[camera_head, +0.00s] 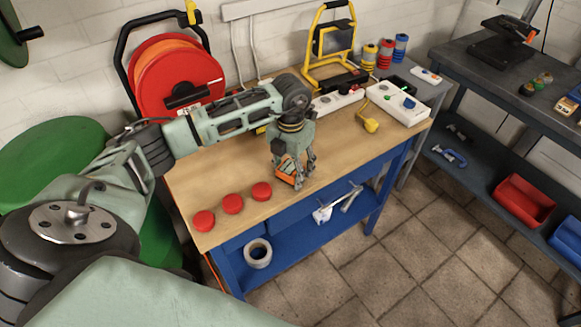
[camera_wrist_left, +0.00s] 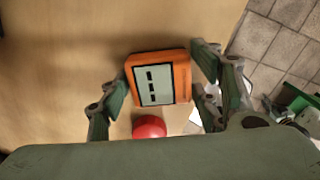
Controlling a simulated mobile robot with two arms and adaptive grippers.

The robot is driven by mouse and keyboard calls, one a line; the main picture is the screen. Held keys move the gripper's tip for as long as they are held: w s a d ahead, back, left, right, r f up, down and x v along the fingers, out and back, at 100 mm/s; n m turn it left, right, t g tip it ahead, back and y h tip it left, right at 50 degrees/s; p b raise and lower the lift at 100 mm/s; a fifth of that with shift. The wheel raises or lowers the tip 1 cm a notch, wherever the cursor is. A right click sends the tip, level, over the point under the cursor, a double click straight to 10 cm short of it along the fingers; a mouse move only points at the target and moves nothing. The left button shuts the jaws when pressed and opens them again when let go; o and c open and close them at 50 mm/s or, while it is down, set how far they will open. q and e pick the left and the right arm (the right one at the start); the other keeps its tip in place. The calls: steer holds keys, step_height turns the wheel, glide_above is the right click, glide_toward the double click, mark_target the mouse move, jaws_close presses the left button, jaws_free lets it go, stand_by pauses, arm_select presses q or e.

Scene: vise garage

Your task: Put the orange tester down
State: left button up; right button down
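The orange tester (camera_head: 285,181) is a boxy orange meter with a pale screen face; in the left wrist view the tester (camera_wrist_left: 158,78) shows its screen and dark marks toward the camera. My left gripper (camera_head: 293,178) points down over the wooden bench top near its front edge. In the wrist view the fingers of the left gripper (camera_wrist_left: 160,88) lie close along both sides of the tester and appear shut on it. The tester is at or just above the wood; I cannot tell whether it touches. My right gripper is not in view.
Three red round pieces (camera_head: 232,204) lie in a row left of the tester; one red piece (camera_wrist_left: 149,127) shows near it in the wrist view. Power strips (camera_head: 398,103), a yellow work lamp (camera_head: 331,45) and a red cable reel (camera_head: 178,78) are behind. Bare wood (camera_head: 345,150) lies to the right.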

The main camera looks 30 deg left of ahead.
mark_target(291, 167)
arm_select(q)
steer(key=shift+o, duration=0.9)
steer(key=shift+r, duration=0.15)
steer(key=shift+r, duration=0.2)
step_height(291, 167, up, 12)
steer(key=b, duration=0.2)
steer(key=shift+f+b, duration=0.15)
steer(key=shift+b, duration=0.25)
